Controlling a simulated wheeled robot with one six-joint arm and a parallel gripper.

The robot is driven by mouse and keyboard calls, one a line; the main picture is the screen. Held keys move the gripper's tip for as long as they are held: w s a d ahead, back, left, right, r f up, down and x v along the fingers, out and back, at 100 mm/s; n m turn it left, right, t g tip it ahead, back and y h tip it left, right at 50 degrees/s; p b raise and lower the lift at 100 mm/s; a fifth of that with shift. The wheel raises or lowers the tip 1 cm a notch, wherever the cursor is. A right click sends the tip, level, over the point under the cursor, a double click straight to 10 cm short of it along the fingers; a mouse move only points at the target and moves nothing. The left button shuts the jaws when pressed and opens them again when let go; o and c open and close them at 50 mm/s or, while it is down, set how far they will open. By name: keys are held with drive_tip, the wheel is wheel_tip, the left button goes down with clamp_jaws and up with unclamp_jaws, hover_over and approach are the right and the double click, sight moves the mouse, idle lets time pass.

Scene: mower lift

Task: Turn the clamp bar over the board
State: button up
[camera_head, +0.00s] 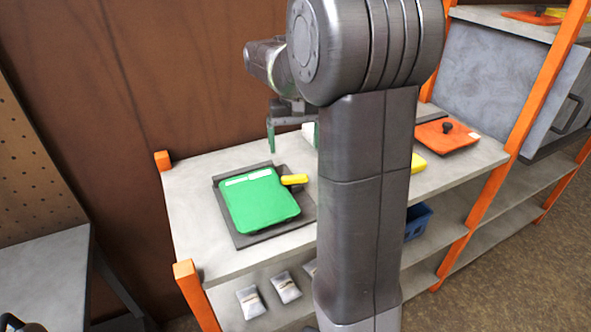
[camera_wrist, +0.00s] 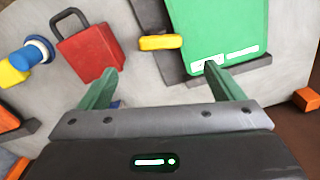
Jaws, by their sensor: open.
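The green board (camera_head: 262,203) lies on a dark base plate (camera_head: 303,213) on the grey shelf. The yellow clamp bar (camera_head: 294,179) sits beside the board's right edge and points away from it. In the wrist view the clamp bar (camera_wrist: 160,42) has one end close to the edge of the board (camera_wrist: 225,25); whether that end overlaps the board, I cannot tell. My gripper (camera_wrist: 162,69) is open and empty, above the shelf. Its fingertips show on either side of the clamp bar in the wrist view, apart from it. My arm hides part of the shelf in the head view.
A red padlock-shaped block (camera_wrist: 92,52) stands left of the clamp bar in the wrist view, with a blue, white and yellow part (camera_wrist: 30,55) farther left. An orange plate with a black knob (camera_head: 446,134) lies farther right. Orange posts (camera_head: 162,160) edge the shelf.

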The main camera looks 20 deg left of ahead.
sight(294, 176)
wheel_tip(294, 176, down, 10)
drive_tip(key=shift+f+p, duration=0.15)
drive_tip(key=shift+p, duration=0.15)
